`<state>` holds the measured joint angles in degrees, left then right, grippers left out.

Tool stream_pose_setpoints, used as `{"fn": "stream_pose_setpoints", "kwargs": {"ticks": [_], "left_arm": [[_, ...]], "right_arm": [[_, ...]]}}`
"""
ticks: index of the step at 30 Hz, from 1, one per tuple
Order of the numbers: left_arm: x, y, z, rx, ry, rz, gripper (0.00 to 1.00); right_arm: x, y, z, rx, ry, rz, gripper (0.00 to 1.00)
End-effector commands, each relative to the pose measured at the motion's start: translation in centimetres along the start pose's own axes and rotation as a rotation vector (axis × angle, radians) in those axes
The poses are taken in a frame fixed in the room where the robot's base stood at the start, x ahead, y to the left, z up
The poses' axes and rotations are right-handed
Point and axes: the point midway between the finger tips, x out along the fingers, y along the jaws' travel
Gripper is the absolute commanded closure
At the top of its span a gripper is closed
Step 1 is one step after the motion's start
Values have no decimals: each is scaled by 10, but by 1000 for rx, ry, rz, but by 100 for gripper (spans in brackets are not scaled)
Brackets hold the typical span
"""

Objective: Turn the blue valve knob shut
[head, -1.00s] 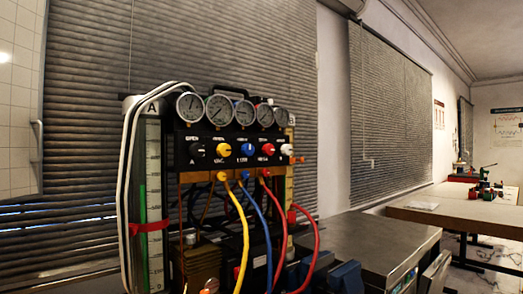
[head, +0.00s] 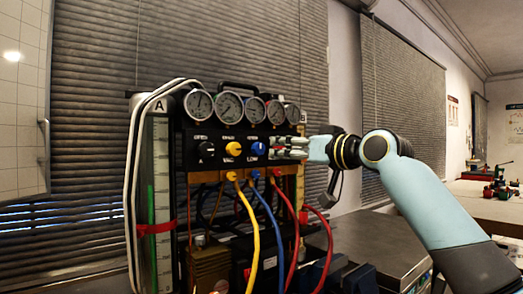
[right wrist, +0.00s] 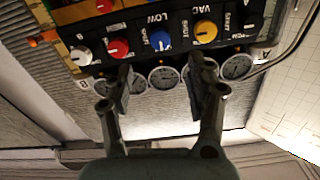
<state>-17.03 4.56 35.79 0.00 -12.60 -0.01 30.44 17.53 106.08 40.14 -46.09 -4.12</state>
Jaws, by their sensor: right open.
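The blue valve knob (head: 258,149) is on the black front panel of the gauge rig, above the word LOW, right of the yellow knob (head: 232,148). In the right wrist view the blue knob (right wrist: 160,41) lies ahead, between and beyond the two spread fingertips of the open, empty right gripper (right wrist: 160,72). No contact with the knob shows. My left gripper is not in view.
A row of round gauges (head: 229,106) stands above the knobs. Yellow (head: 250,225), blue (head: 272,225) and red hoses hang below the panel. In the right wrist view the red knob (right wrist: 118,47) and white knob (right wrist: 81,56) sit left of the blue one.

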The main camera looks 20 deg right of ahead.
Motion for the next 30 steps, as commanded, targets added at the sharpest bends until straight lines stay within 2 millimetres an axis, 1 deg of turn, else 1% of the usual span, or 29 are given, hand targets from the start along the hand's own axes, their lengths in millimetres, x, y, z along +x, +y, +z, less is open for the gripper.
{"fn": "stream_pose_setpoints", "kwargs": {"ticks": [5,12,15,18,21,29,30], "left_arm": [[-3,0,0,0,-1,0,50],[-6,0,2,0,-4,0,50],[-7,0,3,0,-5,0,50],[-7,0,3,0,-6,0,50],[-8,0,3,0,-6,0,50],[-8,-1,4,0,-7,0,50],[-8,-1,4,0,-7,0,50]], "right_arm": [[27,-2,-1,6,0,-2,45],[75,-1,0,6,-1,0,45],[90,0,1,5,-2,0,45],[99,0,1,3,-2,1,45],[103,0,1,2,-2,1,45],[104,0,2,1,-2,1,45],[104,0,2,1,-2,1,50]]}}
